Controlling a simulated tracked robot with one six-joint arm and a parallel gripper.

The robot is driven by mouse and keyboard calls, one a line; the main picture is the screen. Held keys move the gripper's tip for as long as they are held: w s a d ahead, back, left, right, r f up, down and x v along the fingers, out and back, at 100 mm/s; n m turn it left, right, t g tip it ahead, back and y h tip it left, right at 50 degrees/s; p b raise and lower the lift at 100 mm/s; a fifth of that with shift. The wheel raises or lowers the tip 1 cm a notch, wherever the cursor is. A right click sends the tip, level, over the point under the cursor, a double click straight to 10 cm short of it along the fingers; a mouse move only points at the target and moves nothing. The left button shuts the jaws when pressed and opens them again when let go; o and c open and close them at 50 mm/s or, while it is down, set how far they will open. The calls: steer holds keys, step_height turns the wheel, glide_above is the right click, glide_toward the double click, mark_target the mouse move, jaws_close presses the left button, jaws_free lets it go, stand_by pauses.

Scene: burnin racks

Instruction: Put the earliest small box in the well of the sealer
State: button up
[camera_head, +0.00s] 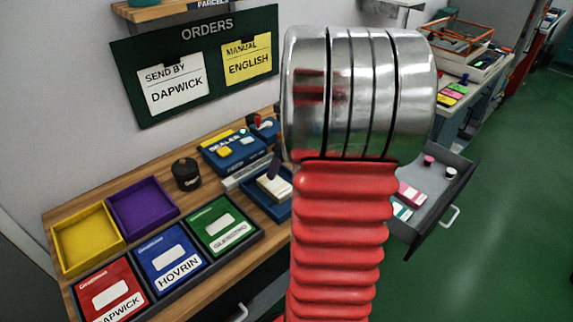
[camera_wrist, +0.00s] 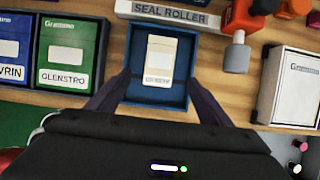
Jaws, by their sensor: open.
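A small cream box (camera_wrist: 160,62) with a dark printed line lies in a square blue tray (camera_wrist: 150,97) beside the strip marked SEAL ROLLER in the wrist view. The box (camera_head: 275,187) and tray (camera_head: 283,213) also show in the head view, partly hidden by my arm. The blue sealer (camera_head: 235,155) stands just behind. My gripper (camera_wrist: 158,82) is open, its dark fingers spread on either side of the tray's near part, with nothing held between them. A red and white small box (camera_head: 410,194) lies in the open grey drawer, with a teal and white one (camera_head: 401,211) near it.
Red (camera_head: 108,295), blue (camera_head: 168,262) and green (camera_head: 222,230) labelled trays line the bench's front. Yellow (camera_head: 85,238) and purple (camera_head: 142,208) empty trays and a black round pot (camera_head: 186,174) stand behind. An orders board (camera_head: 212,85) hangs above. The open drawer (camera_head: 440,195) juts out right.

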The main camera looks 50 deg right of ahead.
stand_by(0.3)
steer(key=a+r+n, duration=0.5)
steer(key=a+n, duration=0.3)
steer(key=a, duration=0.2)
steer(key=a+r+n, duration=0.4)
steer(key=a+n, duration=0.4)
steer(key=a, duration=0.3)
steer(key=s+a+r+n, duration=0.1)
steer(key=s+a+n, duration=0.4)
steer(key=n, duration=0.5)
steer(key=s+a+r+n+t, duration=0.1)
steer(key=s+a+n, duration=0.4)
steer(key=a+n, duration=0.5)
steer(key=shift+a+r+n, duration=0.3)
steer(key=shift+r+n, duration=0.3)
steer(key=shift+r, duration=0.15)
steer(key=shift+c, duration=0.2)
